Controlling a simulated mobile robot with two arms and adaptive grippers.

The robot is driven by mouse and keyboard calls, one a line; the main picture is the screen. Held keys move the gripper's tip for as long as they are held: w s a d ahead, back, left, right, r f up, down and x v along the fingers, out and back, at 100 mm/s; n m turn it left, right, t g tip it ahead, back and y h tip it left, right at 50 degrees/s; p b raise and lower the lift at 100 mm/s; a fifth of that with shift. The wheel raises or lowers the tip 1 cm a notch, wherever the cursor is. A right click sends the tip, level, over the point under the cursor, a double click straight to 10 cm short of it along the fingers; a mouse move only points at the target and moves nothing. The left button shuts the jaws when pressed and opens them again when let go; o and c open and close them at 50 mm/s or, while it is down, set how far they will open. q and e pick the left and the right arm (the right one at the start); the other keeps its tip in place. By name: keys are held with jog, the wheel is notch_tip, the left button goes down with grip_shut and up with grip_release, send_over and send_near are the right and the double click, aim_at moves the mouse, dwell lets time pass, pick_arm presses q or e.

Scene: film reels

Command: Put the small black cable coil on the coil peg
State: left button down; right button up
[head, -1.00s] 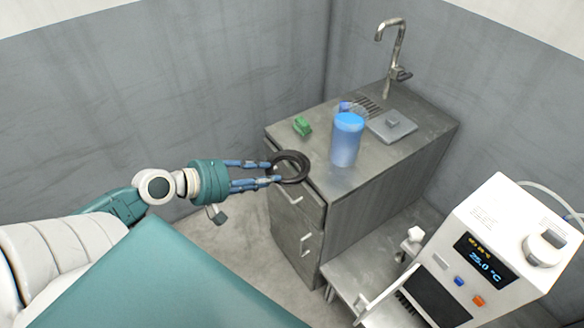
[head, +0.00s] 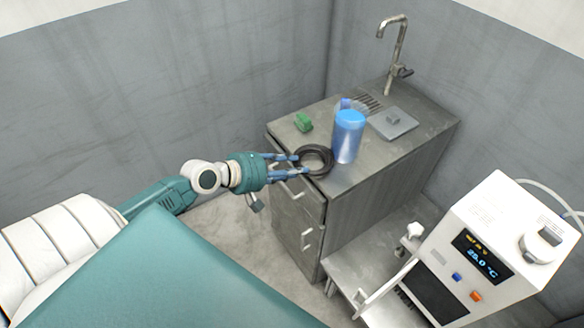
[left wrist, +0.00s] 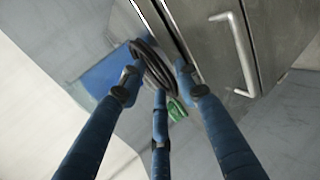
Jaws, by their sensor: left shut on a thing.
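My left gripper (head: 300,164) is shut on the near rim of the small black cable coil (head: 328,161). The coil appears over the front left part of the metal counter, close to the left of a blue-lidded jar; whether it touches the counter or jar I cannot tell. In the left wrist view the coil (left wrist: 152,66) sits tilted between the blue fingertips. A grey plate with a small raised piece (head: 393,122) lies at the back of the counter; whether this is the coil peg I cannot tell. My right gripper is out of view.
The blue jar (head: 347,140) stands mid-counter (head: 425,122), between the coil and the plate. A tap (head: 397,55) rises behind. A white device with a display (head: 490,250) stands at the lower right.

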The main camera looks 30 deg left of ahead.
pick_arm(q)
jog(key=shift+f, duration=0.2)
jog(key=c, duration=1.2)
grip_release()
jog(key=shift+r+b+v, duration=0.2)
jog(key=shift+b+v, duration=0.2)
jog(key=shift+v, duration=5.75)
jog(key=shift+w, duration=0.1)
